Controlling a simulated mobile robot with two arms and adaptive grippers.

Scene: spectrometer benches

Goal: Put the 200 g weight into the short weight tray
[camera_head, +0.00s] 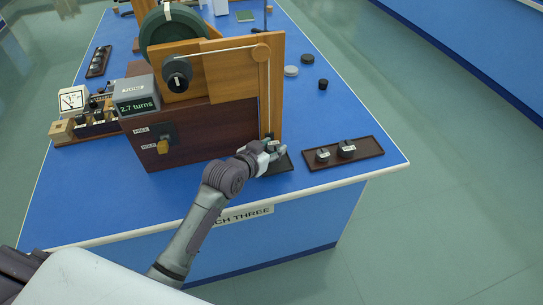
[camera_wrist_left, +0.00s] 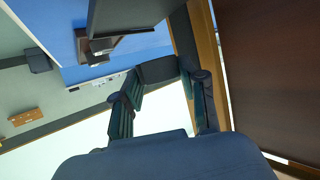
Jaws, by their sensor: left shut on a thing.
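My left gripper (camera_head: 270,150) is at the foot of the wooden upright, above a small dark tray or mat (camera_head: 285,165) near the bench's front edge. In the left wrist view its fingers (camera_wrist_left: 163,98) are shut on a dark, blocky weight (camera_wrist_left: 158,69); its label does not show. I cannot tell which tray is the short one. My right gripper is out of view.
The wooden apparatus (camera_head: 205,128) with its tall upright (camera_head: 271,75) stands close left of the gripper. A small display (camera_head: 136,95) reads 2.7 turns. Another tray (camera_head: 98,61) stands back left. Right-hand blue bench surface is clear.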

